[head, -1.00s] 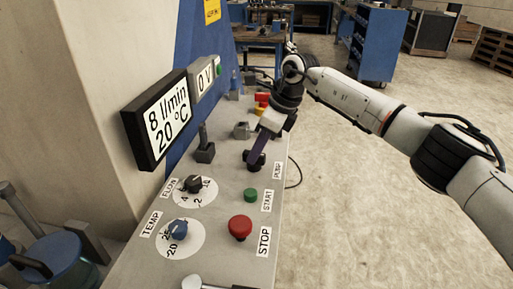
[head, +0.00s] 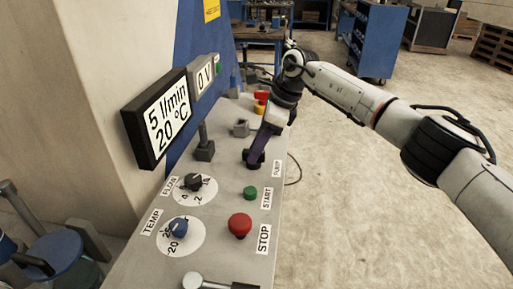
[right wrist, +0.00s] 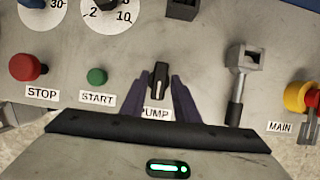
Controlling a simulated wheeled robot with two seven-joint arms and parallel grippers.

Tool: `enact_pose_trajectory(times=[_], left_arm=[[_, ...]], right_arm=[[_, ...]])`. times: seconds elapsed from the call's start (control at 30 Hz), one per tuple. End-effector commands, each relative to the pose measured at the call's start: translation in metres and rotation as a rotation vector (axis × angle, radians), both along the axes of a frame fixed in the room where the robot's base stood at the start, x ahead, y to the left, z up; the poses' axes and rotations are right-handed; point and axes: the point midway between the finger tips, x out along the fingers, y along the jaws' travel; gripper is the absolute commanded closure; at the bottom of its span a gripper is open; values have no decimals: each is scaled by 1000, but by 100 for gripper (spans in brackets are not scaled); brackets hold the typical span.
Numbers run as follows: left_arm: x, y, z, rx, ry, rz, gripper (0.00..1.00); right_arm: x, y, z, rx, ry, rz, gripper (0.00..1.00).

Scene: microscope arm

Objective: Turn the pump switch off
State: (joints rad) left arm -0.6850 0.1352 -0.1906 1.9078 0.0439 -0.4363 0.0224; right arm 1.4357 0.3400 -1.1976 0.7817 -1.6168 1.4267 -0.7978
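The pump switch is a black rotary knob (right wrist: 158,80) with a pale line on it, behind the PUMP label (right wrist: 157,114) in the right wrist view. In the head view its dark base (head: 255,163) shows at the panel's right side. My right gripper (right wrist: 156,82) has its two dark purple fingers on either side of the knob, with a visible gap to each side. In the head view the right gripper (head: 257,155) reaches down onto the switch, hiding much of it. My left gripper is not in view.
The panel holds a green START button (head: 250,193), a red STOP button (head: 240,225), a flow knob (head: 194,181) and a blue temperature knob (head: 178,229). A grey lever (right wrist: 237,85) stands right of the switch in the wrist view. The display (head: 160,118) reads 5 l/min, 20 °C.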

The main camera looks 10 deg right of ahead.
Motion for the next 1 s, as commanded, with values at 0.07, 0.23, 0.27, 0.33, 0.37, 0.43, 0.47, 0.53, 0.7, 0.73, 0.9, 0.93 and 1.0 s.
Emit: enact_pose_trajectory(times=[0.07,0.23,0.27,0.33,0.37,0.43,0.47,0.53,0.7,0.73,0.9,0.93,1.0], left_arm=[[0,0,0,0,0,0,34],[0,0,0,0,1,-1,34],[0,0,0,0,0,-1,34],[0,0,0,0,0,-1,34],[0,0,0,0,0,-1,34],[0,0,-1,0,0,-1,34],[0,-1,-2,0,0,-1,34],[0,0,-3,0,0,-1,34],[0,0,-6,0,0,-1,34],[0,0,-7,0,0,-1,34],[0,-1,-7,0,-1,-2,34],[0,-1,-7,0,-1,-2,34],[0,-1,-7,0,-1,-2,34]], right_arm=[[0,0,0,0,0,-1,64],[0,0,-1,0,2,-1,64],[0,0,-1,0,2,-1,64],[0,0,0,0,2,-1,64],[-1,-1,1,0,2,-1,64],[-1,-3,7,0,0,-3,64],[-1,-5,11,1,-1,-3,64],[-3,-9,21,0,-1,-3,64],[-8,-21,53,0,-3,-2,64],[-9,-23,59,0,-2,-3,64],[-13,-32,83,0,0,-2,64],[-13,-33,86,1,-1,-2,64],[-14,-35,91,1,0,-2,64]])
